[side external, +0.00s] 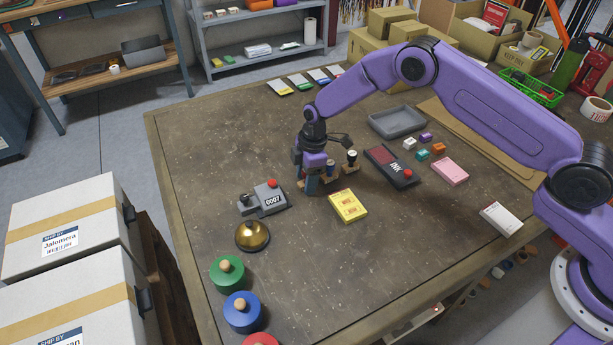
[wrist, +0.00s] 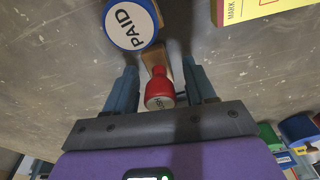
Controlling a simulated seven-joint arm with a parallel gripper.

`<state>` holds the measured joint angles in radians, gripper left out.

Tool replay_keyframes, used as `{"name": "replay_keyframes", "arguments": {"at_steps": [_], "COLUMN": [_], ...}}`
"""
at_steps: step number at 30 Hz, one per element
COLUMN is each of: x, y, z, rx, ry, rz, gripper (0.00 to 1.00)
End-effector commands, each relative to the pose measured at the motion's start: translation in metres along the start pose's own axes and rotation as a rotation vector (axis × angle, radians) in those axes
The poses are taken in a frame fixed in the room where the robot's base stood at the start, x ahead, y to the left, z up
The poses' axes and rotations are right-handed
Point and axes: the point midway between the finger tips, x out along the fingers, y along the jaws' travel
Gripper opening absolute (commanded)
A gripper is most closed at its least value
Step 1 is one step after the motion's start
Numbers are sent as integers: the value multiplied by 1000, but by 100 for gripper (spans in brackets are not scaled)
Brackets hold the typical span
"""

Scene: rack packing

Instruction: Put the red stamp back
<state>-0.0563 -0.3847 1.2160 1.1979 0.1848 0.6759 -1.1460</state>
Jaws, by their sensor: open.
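The red stamp (wrist: 160,86) has a red handle, a pale lettered cap and a wooden base. In the wrist view it stands between the two fingers of my gripper (wrist: 160,70), with a gap on either side. In the side view my gripper (side external: 317,183) points down low over the table, and the red stamp is largely hidden there. The fingers are open. A stamp with a round blue-rimmed PAID top (wrist: 131,24) is just beyond the red one. A dark-knobbed stamp on a wooden base (side external: 351,167) shows just right of my gripper. No stamp rack is clearly visible.
A grey tray (side external: 397,120) lies behind.

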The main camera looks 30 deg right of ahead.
Motion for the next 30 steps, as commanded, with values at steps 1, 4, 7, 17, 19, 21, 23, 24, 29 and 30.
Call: {"name": "replay_keyframes", "arguments": {"at_steps": [1, 4, 7, 17, 19, 21, 23, 24, 29, 30], "x": [0, -4, -14, -78, -90, -101, -108, -112, -122, -123], "y": [0, 0, 0, 1, 1, 1, 1, 1, 0, 0], "z": [0, -1, -1, -1, -1, 0, 0, 0, 0, 0], "rx": [0, 0, 0, 0, 0, 1, 1, 1, 1, 1], "ry": [0, 1, 1, 2, 1, 1, 1, 1, 0, 0], "rz": [0, 1, 2, 3, 3, 3, 2, 2, 0, 0], "gripper": [55, 55, 55, 55, 55, 55, 55, 55, 55, 55]}}
